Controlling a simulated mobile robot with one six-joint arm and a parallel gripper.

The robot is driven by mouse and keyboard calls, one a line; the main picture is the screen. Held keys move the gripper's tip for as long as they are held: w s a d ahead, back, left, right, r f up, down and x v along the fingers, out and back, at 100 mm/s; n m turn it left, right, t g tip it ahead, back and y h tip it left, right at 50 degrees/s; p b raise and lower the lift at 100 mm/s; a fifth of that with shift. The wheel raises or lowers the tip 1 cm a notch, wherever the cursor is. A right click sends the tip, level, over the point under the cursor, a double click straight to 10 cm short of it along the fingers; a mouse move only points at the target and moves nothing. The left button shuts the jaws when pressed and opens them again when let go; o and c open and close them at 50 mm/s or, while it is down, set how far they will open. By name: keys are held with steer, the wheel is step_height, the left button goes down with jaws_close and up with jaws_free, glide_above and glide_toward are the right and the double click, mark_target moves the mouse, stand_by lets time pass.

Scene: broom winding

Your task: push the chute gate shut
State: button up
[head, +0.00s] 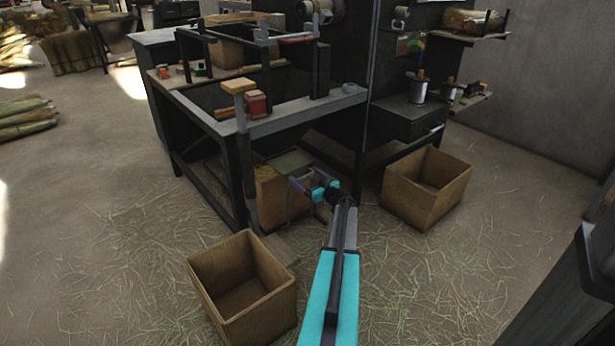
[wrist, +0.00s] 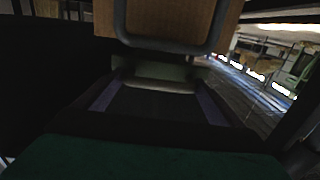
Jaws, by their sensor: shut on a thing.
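The chute appears to be the wooden box front (head: 270,195) with a grey-green plate (head: 290,162) on top, low under the bench. My gripper (head: 303,187), with teal and purple parts, is right at its front. In the wrist view my gripper (wrist: 160,78) reaches a pale bar (wrist: 160,86) between its fingertips, which seems to be the gate's handle. Above it, a grey loop (wrist: 170,46) stands against a brown wooden panel (wrist: 170,18). My gripper is shut on the bar. The gate's edges and how far it stands open are too dark and hidden to tell.
An open wooden crate (head: 243,288) stands at front left, and another crate (head: 427,188) stands to the right of my arm. The dark workbench (head: 290,122) with its legs rises over the chute. The straw-strewn floor (head: 420,280) is clear at front right.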

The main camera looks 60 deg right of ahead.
mark_target(301, 172)
steer(key=b+x, duration=0.3)
steer(key=shift+d+f, duration=0.1)
steer(key=shift+d, duration=0.3)
steer(key=shift+w, duration=0.1)
steer(key=o, duration=1.2)
steer(key=shift+w, duration=0.1)
steer(key=shift+a, duration=0.1)
